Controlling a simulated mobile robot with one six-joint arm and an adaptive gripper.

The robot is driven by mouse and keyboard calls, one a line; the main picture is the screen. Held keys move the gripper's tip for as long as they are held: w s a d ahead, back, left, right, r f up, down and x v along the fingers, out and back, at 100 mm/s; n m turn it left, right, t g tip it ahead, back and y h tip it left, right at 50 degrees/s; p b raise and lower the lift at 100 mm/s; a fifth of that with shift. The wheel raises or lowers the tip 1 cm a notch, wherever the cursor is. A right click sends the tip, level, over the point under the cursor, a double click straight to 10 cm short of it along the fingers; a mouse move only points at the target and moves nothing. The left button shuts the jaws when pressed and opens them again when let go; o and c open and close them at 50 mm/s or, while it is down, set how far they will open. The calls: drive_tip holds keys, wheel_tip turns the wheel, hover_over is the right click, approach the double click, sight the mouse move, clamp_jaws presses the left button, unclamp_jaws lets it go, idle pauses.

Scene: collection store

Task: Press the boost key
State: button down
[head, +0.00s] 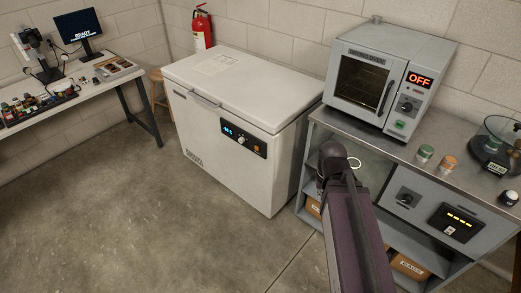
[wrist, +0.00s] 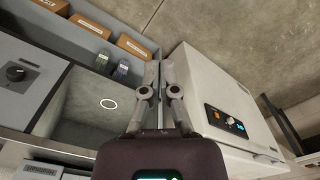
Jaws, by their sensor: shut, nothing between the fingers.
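No label reading "boost" is legible in either view. The chest freezer (head: 235,90) has a dark control panel (head: 244,138) with a blue display, a knob and a small orange-lit round button (head: 259,149). This panel also shows in the wrist view (wrist: 224,119), right of my gripper and apart from it. The oven (head: 372,75) shows a red OFF display (head: 419,80), a knob and a green key (head: 400,124). My gripper (wrist: 159,68) is shut and empty in the wrist view, with cabinet shelves to its left. In the head view my arm hides part of the cabinet.
The metal-topped cabinet (head: 446,183) carries the oven, two small jars (head: 425,153) and a glass-covered device (head: 493,150). Its front has a knob and a dark yellow-lit panel (head: 456,222). Boxes (wrist: 133,46) sit on its shelves. The floor (head: 130,215) at left is clear.

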drive_tip(key=shift+d, duration=0.1)
drive_tip(key=w+a+f+n+t+h+b, duration=0.1)
drive_tip(key=w+a+f+t+h+b, duration=0.15)
drive_tip(key=w+f+b, duration=0.4)
drive_tip(key=w+a+f+n+t+h+b, duration=0.15)
drive_tip(key=w+f+t+b, duration=0.25)
drive_tip(key=w+b, duration=0.55)
drive_tip(key=w+a+f+t+h+b, duration=0.1)
drive_tip(key=w+a+f+t+b, duration=0.2)
drive_tip(key=w+f+b, duration=0.35)
drive_tip(key=w+a+f+n+t+y+b, duration=0.2)
drive_tip(key=w+a+n+b, duration=0.1)
drive_tip(key=a+b, duration=0.3)
drive_tip(key=w+a+f+n+t+y+b, duration=0.2)
drive_tip(key=w+a+b, duration=0.4)
drive_tip(key=a, duration=0.4)
drive_tip(key=w+a+f+n+t+y+b, duration=0.3)
drive_tip(key=w+a+b, duration=0.2)
drive_tip(key=a+b, duration=0.2)
drive_tip(key=shift+w+a+f+n, duration=0.15)
drive_tip(key=shift+a+f+n, duration=0.15)
drive_tip(key=shift+a, duration=0.4)
drive_tip(key=shift+w+d+t, duration=0.1)
drive_tip(key=shift+t, duration=0.15)
